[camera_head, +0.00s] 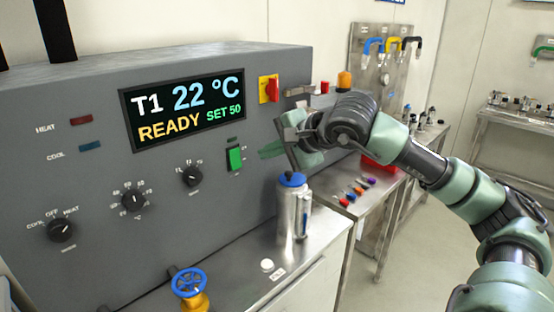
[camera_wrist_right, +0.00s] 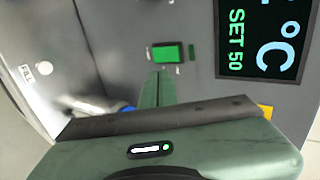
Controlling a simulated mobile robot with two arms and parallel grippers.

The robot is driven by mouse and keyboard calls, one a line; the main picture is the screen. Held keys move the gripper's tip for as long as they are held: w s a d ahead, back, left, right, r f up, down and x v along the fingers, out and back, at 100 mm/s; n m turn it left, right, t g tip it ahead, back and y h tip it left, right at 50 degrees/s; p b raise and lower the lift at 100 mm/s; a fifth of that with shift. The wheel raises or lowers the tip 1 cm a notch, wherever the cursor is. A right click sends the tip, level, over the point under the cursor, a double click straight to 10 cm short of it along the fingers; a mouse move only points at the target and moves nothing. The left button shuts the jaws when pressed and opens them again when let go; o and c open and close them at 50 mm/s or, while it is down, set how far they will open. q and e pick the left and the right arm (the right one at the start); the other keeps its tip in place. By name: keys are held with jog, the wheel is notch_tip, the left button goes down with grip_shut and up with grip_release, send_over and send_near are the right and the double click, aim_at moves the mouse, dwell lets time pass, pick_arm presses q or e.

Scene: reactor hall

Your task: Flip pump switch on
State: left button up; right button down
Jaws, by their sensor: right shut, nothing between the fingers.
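A green rocker switch (camera_head: 235,158) sits on the grey control panel, below the right part of the display. I cannot read its label. The display (camera_head: 187,110) reads T1 22 °C, READY, SET 50. My right gripper (camera_head: 268,152) is shut and empty, with its fingertips just to the right of the green switch. In the right wrist view the green switch (camera_wrist_right: 168,54) lies just beyond the tips of the shut fingers (camera_wrist_right: 158,78). I cannot tell whether they touch it. My left gripper is not in view.
Black knobs (camera_head: 133,200) are on the panel's left. A red and yellow switch (camera_head: 269,89) is at the upper right. A metal bottle with a blue lid (camera_head: 292,205) stands below my right gripper. A blue valve wheel (camera_head: 189,282) is in front.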

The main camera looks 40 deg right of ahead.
pick_arm(q)
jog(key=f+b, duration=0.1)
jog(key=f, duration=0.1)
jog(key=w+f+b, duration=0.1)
jog(key=b, duration=0.1)
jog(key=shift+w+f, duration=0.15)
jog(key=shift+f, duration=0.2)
pick_arm(e)
jog(key=s, duration=0.3)
jog(key=shift+s+g, duration=0.1)
jog(key=shift+g, duration=0.2)
jog(key=shift+r, duration=0.1)
